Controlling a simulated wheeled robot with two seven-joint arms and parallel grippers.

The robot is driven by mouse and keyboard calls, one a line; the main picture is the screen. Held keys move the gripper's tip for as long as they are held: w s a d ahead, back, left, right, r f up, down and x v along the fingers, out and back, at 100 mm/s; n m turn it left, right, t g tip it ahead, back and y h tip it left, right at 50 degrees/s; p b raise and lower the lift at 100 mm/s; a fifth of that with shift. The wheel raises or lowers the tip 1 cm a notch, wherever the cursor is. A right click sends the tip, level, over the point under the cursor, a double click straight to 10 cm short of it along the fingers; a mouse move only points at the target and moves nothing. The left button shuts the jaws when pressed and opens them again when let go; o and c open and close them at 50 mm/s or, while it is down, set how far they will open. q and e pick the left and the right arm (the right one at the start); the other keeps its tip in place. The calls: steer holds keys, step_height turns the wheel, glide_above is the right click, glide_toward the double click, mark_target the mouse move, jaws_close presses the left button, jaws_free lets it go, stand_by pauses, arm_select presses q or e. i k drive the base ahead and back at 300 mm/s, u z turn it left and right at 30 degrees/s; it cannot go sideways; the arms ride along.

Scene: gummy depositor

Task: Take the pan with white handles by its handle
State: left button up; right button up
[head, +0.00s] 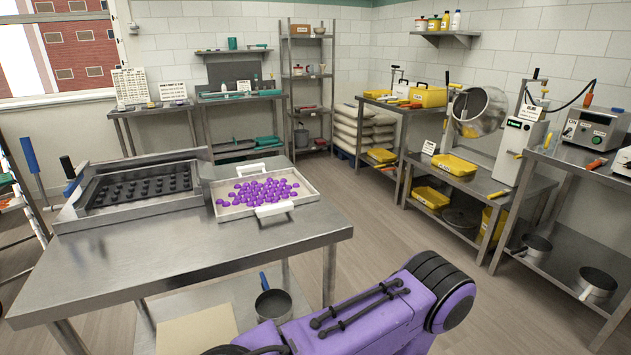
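The pan with white handles (232,214) is a shallow, light grey rectangular tray holding many purple gummies (262,191). It rests on the steel table (190,256), near its right end. The other white handle (250,170) is on the far side. A purple arm link of mine is in the lower middle of the head view, apart from the pan. Neither of my grippers is in view.
A metal frame with a dark mold tray (140,187) stands left of the pan, close beside it. The front of the table is bare. A dark pot (273,304) is on the lower shelf. Benches with machines (518,151) line the right wall, with open floor between.

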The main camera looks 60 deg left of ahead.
mark_target(266, 195)
steer(key=i, duration=1.05)
steer(key=u, duration=2.5)
